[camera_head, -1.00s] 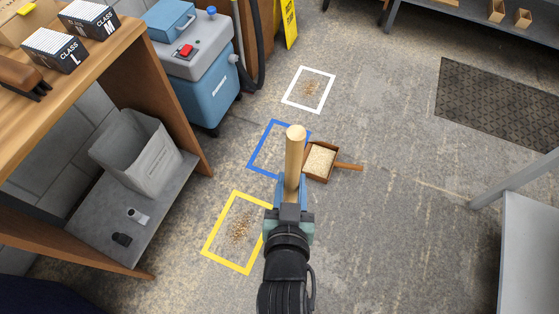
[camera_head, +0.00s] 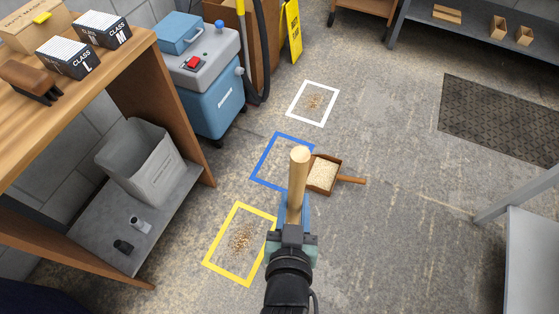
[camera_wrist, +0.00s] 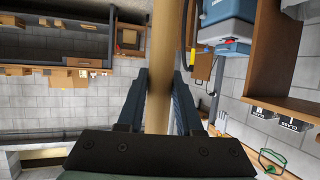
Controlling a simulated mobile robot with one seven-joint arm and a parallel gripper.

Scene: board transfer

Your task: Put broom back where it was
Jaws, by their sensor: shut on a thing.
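My gripper (camera_head: 292,212) is shut on a light wooden pole, the broom handle (camera_head: 298,172), whose round top end points up toward the head camera. In the wrist view the handle (camera_wrist: 160,70) runs between the two fingers (camera_wrist: 160,98). The broom's head is not visible in either view. On the floor are a yellow square outline (camera_head: 211,250) with brown debris, a blue outline (camera_head: 263,155) that is partly hidden by the handle and shows no debris, and a white outline (camera_head: 293,103) with debris. A wooden dustpan (camera_head: 334,185) holding pale material lies beside the blue outline.
A wooden workbench (camera_head: 130,62) with a lower shelf and grey bin (camera_head: 140,160) stands at left. A blue-grey machine (camera_head: 205,80) and a yellow sign (camera_head: 292,30) are behind. A grey table (camera_head: 530,240) is at right.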

